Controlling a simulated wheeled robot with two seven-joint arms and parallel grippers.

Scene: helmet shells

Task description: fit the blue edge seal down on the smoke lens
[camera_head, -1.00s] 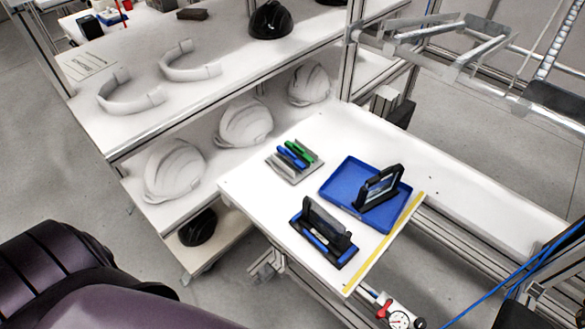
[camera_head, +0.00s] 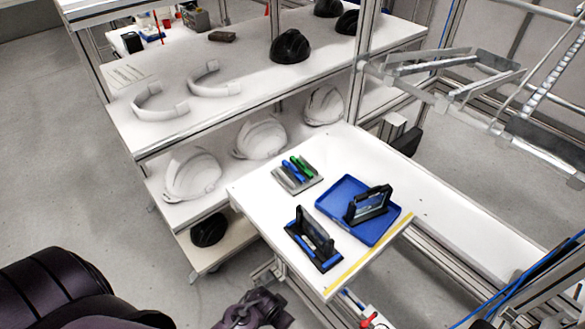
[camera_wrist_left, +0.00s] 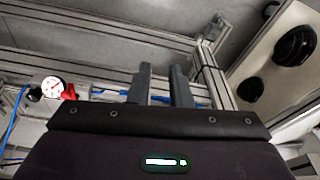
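A black stand (camera_head: 298,250) at the front of the white table holds a dark upright plate (camera_head: 315,230), which looks like the smoke lens. A blue strip (camera_head: 331,261), perhaps the blue edge seal, lies low along its base. A second black frame with a paler pane (camera_head: 370,203) stands in a blue tray (camera_head: 337,192). My left gripper (camera_wrist_left: 161,74) shows in the left wrist view with its two dark fingers apart and nothing between them. In the head view, a purple part of my arm is low, in front of the table and apart from the stand. My right gripper is not in view.
A grey holder (camera_head: 288,187) with blue and green handled items sits at the table's back left. White helmet shells (camera_head: 192,174) stand on the shelf behind. A yellow strip (camera_head: 370,257) marks the table's front right edge. A gauge (camera_wrist_left: 53,87) is beside my left gripper.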

